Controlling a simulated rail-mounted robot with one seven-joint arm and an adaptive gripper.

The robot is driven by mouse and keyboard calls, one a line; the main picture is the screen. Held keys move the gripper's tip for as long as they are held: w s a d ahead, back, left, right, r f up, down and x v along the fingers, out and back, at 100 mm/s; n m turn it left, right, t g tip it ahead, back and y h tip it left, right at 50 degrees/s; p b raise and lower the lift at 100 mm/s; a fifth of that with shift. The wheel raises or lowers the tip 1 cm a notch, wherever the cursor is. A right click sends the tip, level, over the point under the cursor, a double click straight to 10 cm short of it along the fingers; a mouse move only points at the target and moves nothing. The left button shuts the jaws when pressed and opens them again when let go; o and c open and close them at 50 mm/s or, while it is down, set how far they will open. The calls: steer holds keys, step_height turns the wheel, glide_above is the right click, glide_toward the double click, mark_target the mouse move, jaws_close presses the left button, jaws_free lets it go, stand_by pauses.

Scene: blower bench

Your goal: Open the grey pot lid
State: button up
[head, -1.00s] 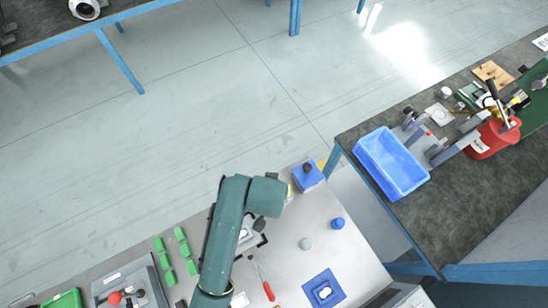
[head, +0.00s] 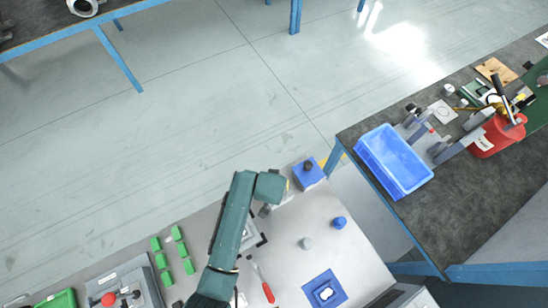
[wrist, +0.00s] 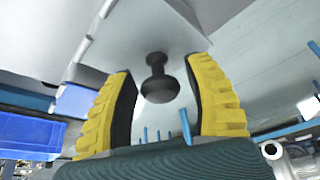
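A dark round knob on a short stem (wrist: 159,84) stands on a light grey flat panel (wrist: 135,28), which looks like the grey pot lid. The wrist view appears upside down. My gripper (wrist: 160,68) is open, with a yellow-ridged finger on each side of the knob and a visible gap on both sides. It does not touch the knob. In the head view my green arm hides most of the grey pot and the gripper.
A blue box with a dark knob (head: 308,174) stands near the bench corner. Small grey (head: 305,243) and blue (head: 339,223) pieces, a red screwdriver (head: 264,284) and green blocks (head: 178,250) lie around. A blue bin (head: 393,162) sits on the side table.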

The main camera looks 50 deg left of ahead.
jaws_close()
stand_by(0.5)
